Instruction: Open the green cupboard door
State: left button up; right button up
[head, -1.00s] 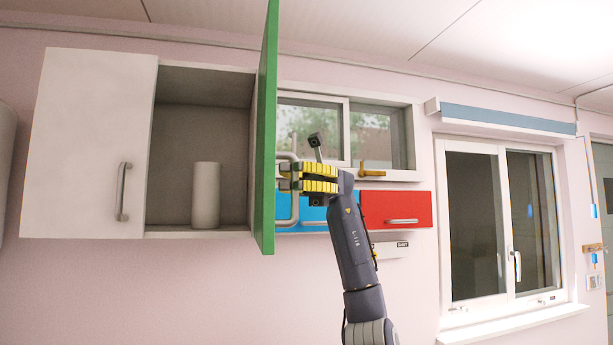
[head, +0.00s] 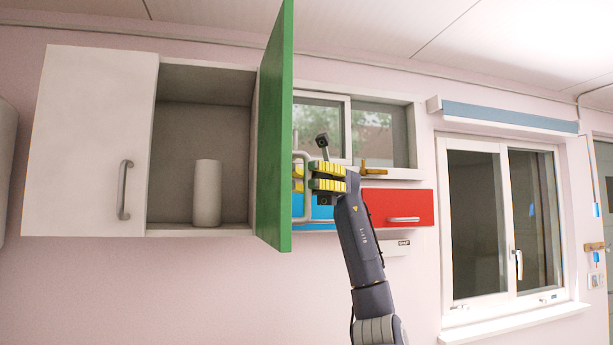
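The green cupboard door (head: 275,130) stands swung out from the wall cupboard (head: 203,64), its outer face turned to the right. Its grey bar handle (head: 306,210) is on that outer face. The exact contact is partly hidden.
The open compartment holds a white cylinder (head: 207,193). A white closed door (head: 88,140) is at left. Behind my gripper are a blue drawer front (head: 322,212), a red one (head: 400,207) and a small window (head: 376,135).

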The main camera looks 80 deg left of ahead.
pick_arm(q)
jog(key=shift+w+d, duration=0.1)
jog(key=shift+d, duration=0.1)
jog(key=v, duration=0.7)
jog(key=shift+a, duration=0.2)
jog(key=shift+w+r, duration=0.1)
jog(key=shift+w, duration=0.1)
dwell(0.4)
